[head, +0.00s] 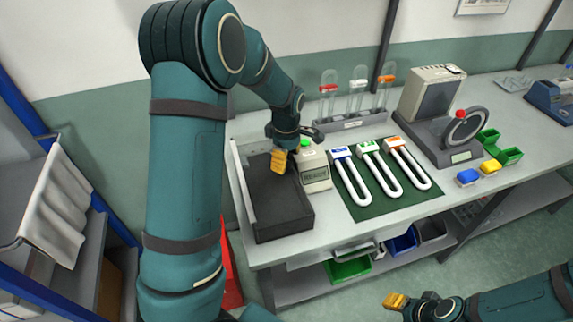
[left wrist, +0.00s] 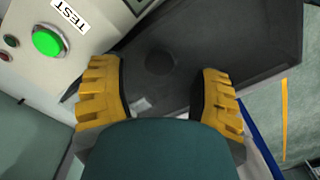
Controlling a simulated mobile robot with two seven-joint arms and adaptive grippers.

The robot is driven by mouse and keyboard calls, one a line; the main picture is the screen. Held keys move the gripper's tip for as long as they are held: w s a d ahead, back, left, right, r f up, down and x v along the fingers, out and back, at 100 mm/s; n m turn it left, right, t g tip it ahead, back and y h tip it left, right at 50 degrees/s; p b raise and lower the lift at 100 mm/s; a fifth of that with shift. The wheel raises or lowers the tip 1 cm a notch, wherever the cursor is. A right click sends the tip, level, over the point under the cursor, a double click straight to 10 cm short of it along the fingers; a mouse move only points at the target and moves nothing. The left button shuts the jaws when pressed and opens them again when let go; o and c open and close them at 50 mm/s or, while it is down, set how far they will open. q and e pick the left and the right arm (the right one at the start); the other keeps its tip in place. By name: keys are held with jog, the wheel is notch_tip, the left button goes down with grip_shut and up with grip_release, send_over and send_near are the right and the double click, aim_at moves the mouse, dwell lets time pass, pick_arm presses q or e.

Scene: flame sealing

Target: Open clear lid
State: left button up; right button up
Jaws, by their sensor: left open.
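A dark grey open-topped box (head: 283,222) sits at the left end of the bench. A pale, thin panel, apparently the clear lid (head: 244,188), stands up along the box's left edge. My left gripper (head: 279,161) has yellow fingertips and hangs over the box's right side, beside the test unit. In the left wrist view the left gripper (left wrist: 162,95) is open and empty, with the dark box (left wrist: 255,45) beneath it. My right gripper (head: 396,300) is low at the front, away from the bench; its opening is unclear.
A test unit (head: 316,175) with a green button (left wrist: 47,42) stands right of the box. A green mat (head: 378,207) holds several white U-shaped tubes. A tube rack (head: 352,121) and a grey machine (head: 436,110) stand behind. A narrow bare bench strip lies in front.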

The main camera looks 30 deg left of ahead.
pick_arm(q)
jog(key=shift+f, duration=1.2)
grip_shut()
jog(key=shift+r, duration=0.15)
